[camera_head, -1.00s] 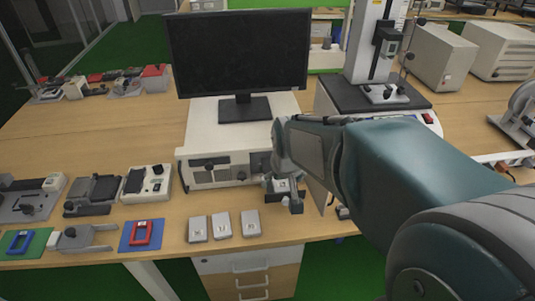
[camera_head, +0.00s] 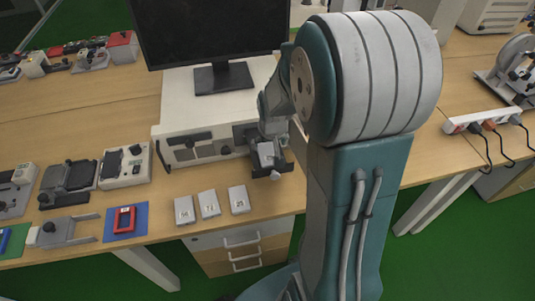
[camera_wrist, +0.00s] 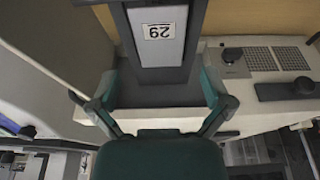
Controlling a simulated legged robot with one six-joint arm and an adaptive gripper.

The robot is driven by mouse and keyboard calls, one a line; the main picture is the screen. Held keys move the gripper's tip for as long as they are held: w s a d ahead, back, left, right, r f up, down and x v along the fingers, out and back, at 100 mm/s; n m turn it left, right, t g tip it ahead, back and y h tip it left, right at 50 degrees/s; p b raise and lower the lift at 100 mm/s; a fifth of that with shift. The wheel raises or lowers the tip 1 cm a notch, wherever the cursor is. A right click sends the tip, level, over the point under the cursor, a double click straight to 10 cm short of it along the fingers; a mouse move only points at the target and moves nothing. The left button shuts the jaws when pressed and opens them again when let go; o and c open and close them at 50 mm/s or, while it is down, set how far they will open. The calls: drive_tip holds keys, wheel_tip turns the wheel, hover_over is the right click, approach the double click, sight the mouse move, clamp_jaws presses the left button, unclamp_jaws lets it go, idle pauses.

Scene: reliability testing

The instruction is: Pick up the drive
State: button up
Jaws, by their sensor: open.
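A light grey drive (camera_wrist: 158,45) with a label reading 29, upside down, sits in a dark holder (camera_wrist: 153,94) in the wrist view. In the head view this drive (camera_head: 267,154) shows in the dark holder at the front right of a white machine. My gripper (camera_wrist: 158,84) is open, with one finger on each side of the holder in the wrist view. No drive is between its fingers; whether they touch the holder I cannot tell. In the head view my gripper (camera_head: 272,122) is just above and behind the drive, partly hidden by my arm.
Three labelled drives (camera_head: 209,204) lie in a row near the table's front edge. A red frame on a blue mat (camera_head: 139,213) lies to their left. The white machine (camera_head: 172,118) carries a monitor (camera_head: 212,30). A power strip (camera_head: 482,119) is at the right.

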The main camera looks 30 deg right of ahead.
sight(268, 153)
drive_tip(key=shift+x, duration=2.75)
drive_tip(key=c, duration=1)
